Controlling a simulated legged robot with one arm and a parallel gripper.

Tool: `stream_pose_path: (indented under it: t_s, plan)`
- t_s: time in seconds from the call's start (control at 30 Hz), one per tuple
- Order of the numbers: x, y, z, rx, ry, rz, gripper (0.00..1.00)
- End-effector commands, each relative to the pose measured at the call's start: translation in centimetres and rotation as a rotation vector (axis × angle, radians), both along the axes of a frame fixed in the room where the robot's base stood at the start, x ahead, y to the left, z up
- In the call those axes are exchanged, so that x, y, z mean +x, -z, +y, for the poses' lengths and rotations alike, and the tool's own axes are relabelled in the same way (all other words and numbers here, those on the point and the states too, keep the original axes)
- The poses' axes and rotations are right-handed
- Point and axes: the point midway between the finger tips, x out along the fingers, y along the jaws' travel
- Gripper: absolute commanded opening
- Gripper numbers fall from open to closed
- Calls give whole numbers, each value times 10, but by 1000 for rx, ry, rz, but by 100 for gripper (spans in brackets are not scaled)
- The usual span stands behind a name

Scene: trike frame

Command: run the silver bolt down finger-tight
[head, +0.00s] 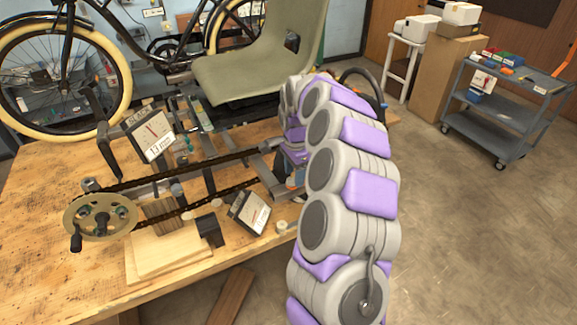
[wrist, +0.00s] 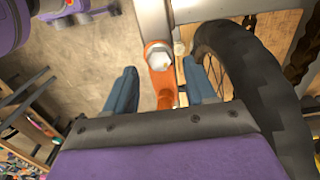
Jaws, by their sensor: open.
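The silver bolt (wrist: 158,58) shows its pale hex head in the wrist view, set in the rounded end of an orange part (wrist: 160,88) beside a grey frame tube (wrist: 153,22). My gripper (wrist: 163,76) is open, with one blue-grey finger left of the orange part and the other right of it. I see no finger touching the bolt head. The right finger is close to a black tyre (wrist: 245,75). In the head view, the trike frame (head: 215,160) is on the bench, and my arm hides the bolt and most of my gripper.
An olive seat (head: 245,72) rises behind. A grey cart (head: 505,110) stands at the right, with clear floor before it.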

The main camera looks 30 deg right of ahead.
Motion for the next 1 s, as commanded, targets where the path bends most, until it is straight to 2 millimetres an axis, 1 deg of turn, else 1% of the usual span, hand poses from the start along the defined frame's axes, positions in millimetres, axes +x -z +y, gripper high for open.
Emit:
stream_pose_path:
  t_s: [0.03,0.1,0.2,0.4,0.9,0.97,1.0]
  plan:
    - [-3,10,-6,-11,9,13,55]
    - [-3,12,-2,-16,10,12,55]
    - [-2,13,0,-18,9,9,55]
    - [-3,11,-2,-14,8,6,55]
    - [-2,9,6,-18,5,3,7]
    - [-2,9,6,-17,5,3,2]
    - [-2,9,6,-17,5,3,1]
